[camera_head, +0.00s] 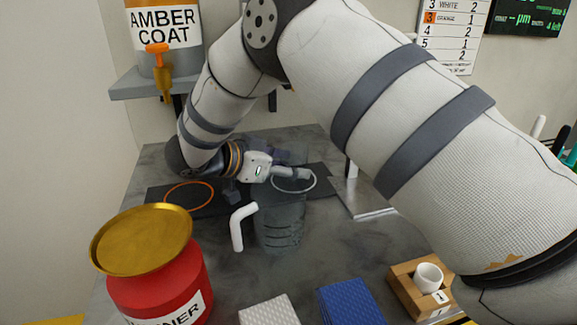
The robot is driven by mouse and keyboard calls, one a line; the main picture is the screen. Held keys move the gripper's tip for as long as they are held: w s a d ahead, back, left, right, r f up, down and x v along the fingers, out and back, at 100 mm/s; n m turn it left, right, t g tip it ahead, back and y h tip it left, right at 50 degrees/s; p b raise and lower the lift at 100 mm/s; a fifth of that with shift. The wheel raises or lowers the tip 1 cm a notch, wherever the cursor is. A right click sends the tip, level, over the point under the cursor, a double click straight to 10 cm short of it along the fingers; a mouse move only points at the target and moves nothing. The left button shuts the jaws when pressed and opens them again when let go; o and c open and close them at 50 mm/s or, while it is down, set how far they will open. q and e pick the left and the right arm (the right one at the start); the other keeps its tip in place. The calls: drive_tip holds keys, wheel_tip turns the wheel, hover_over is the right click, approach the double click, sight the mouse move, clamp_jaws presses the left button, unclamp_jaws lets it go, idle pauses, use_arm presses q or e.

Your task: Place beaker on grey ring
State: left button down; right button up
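A clear, greyish beaker (281,228) with graduation marks and a white bent handle (238,228) stands upright in the middle of the bench. The grey ring (316,183) is on a dark mat behind the beaker's upper part, and the two overlap in the picture. My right arm reaches in from the right, and its gripper (279,174) is low over the ring, just behind the beaker's rim. Its fingers are partly hidden, and I cannot tell whether they touch the beaker. My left gripper is out of view.
An orange ring (188,195) lies left on the dark mat. A red can (160,281) with a gold lid stands front left. White (268,312) and blue (350,302) pads and a wooden block (405,290) holding a small white cup (428,277) are in front. An amber-coat dispenser (165,40) sits on a shelf.

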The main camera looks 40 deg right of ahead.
drive_tip(key=shift+f, duration=0.15)
drive_tip(key=o, duration=1)
drive_tip(key=shift+o, duration=0.2)
drive_tip(key=shift+w+a+r, duration=0.1)
drive_tip(key=shift+a+r, duration=0.1)
drive_tip(key=shift+r, duration=0.05)
drive_tip(key=v, duration=1.1)
drive_tip(key=shift+a+r, duration=0.1)
drive_tip(key=shift+a, duration=0.15)
